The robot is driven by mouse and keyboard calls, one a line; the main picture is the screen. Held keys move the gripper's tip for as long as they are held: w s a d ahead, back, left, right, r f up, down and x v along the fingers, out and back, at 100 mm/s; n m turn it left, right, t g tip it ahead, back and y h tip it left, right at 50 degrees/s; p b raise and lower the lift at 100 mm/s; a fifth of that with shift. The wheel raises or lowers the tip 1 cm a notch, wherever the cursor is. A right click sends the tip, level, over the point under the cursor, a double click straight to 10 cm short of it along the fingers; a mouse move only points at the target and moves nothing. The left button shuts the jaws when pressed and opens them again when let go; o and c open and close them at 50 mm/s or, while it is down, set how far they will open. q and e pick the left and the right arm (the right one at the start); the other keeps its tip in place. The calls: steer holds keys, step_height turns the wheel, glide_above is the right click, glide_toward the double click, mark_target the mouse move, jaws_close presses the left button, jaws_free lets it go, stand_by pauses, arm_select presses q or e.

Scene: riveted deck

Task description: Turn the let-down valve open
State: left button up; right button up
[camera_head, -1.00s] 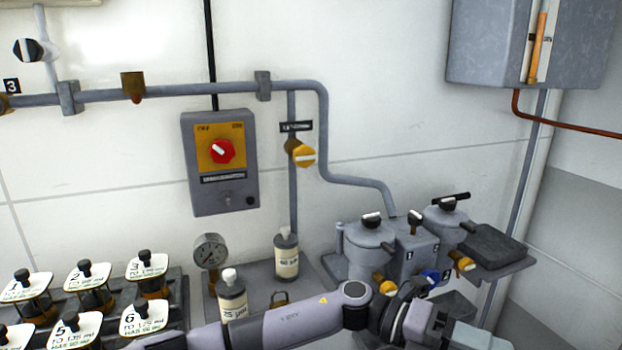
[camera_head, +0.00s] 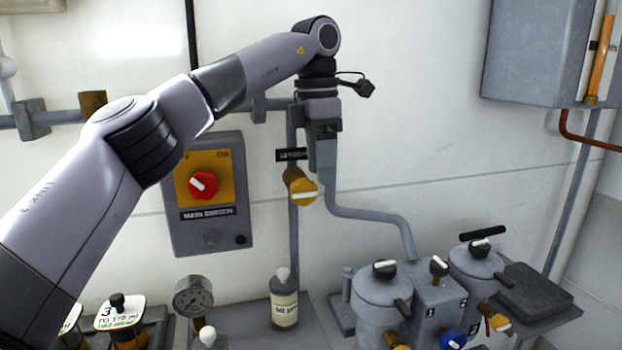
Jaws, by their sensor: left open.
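The let-down valve, a yellow round knob (camera_head: 304,192) with a pale bar across its face, sits on a vertical grey pipe. The bar lies nearly level, slightly tilted. A small dark label plate (camera_head: 290,154) is above it, partly covered by my gripper and hard to read. My left gripper (camera_head: 323,170) points down just above and right of the knob, with its fingers close to the knob's upper right edge. It is open with nothing seen between its fingers; I cannot tell whether it touches the knob. My right gripper is out of view.
A main switch box (camera_head: 206,226) with a red knob (camera_head: 203,184) hangs left of the valve, partly behind my arm. Below stand a bottle (camera_head: 284,299) and a gauge (camera_head: 192,296). Grey vessels (camera_head: 382,297) with yellow and blue knobs stand lower right. A grey cabinet (camera_head: 538,55) hangs upper right.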

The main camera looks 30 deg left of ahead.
mark_target(303, 179)
arm_select(q)
steer(key=a+r, duration=0.1)
steer(key=s+a+r, duration=0.1)
steer(key=shift+s+a+r+y, duration=0.2)
steer(key=shift+s+r+y, duration=0.05)
steer(key=shift+r+y, duration=0.05)
steer(key=shift+s+f+n, duration=0.1)
steer(key=shift+f+n, duration=0.05)
steer(key=shift+n, duration=0.15)
steer(key=shift+f, duration=3.35)
